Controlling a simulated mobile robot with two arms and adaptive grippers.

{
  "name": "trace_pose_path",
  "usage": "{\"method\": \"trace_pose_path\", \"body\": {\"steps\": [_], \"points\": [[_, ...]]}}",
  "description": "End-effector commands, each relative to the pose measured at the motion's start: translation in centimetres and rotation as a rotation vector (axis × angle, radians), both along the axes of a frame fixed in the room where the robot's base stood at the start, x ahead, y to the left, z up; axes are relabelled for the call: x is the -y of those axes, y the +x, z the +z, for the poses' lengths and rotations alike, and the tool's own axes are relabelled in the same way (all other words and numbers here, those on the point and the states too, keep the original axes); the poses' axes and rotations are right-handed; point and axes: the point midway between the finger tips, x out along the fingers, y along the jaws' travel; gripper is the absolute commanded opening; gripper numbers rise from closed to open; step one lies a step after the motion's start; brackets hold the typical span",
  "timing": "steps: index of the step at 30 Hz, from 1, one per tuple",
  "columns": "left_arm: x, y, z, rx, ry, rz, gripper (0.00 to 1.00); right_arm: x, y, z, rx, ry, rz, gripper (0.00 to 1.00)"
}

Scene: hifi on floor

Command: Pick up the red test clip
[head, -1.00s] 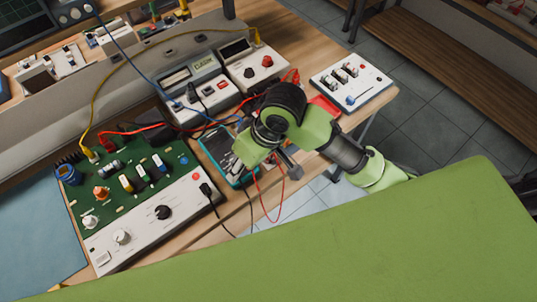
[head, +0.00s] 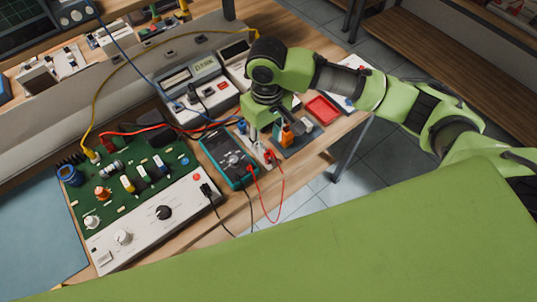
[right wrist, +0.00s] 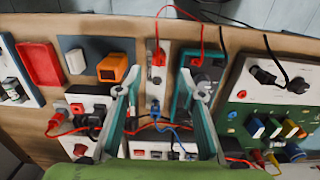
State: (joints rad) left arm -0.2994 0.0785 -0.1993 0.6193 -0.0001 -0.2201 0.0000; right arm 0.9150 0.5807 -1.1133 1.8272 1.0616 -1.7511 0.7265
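The red test clip (head: 268,156) sits at the near end of a narrow white strip, with a red lead looping from it. In the right wrist view the clip (right wrist: 158,57) shows ahead, roughly centred between the fingertips. My right gripper (head: 267,137) hangs over the strip, close to the clip. In its wrist view the gripper (right wrist: 162,73) has its fingers wide apart with nothing held. I cannot tell the exact height between fingertips and clip. My left gripper is not in view.
The teal multimeter (head: 216,143) is beside the strip on the left. An orange device (right wrist: 112,68) and a red tray (head: 323,110) are on the other side. A blue clip (right wrist: 155,107) is farther along the strip. Red leads loop over the table edge.

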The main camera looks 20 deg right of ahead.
Motion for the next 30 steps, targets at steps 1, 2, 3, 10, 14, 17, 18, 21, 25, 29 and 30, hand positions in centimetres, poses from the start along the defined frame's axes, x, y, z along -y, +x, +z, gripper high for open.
{"method": "trace_pose_path", "body": {"steps": [1,2,3,10,14,17,18,21,25,29,30], "points": [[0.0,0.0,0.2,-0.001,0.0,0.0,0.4,0.0,-0.1,-0.7,-0.003,-0.001,-0.001,0.36],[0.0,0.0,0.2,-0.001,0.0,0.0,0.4,0.0,-0.1,-1.1,-0.003,0.0,0.0,0.36],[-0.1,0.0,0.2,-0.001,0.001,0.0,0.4,0.0,0.0,-1.5,-0.001,0.001,0.0,0.36],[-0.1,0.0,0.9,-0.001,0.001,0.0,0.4,0.2,-0.2,-3.1,-0.002,-0.001,0.0,0.36],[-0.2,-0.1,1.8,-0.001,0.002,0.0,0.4,0.4,-0.3,-5.1,-0.002,-0.001,0.0,0.36],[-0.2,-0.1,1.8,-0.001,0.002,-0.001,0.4,0.3,-0.3,-6.5,0.0,0.0,0.002,0.36],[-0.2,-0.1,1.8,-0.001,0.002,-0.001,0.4,0.3,-0.3,-6.9,-0.001,0.0,0.002,0.36],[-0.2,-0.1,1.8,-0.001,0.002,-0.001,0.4,0.3,-0.3,-7.4,0.002,0.001,0.003,0.36],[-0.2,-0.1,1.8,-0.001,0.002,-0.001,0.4,0.3,-0.2,-7.4,0.002,0.001,0.003,0.36],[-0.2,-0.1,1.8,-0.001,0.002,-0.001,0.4,0.3,-0.2,-7.4,0.002,0.001,0.003,0.18],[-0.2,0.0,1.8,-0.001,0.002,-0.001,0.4,0.3,-0.2,-7.4,0.002,0.001,0.003,0.08]]}}
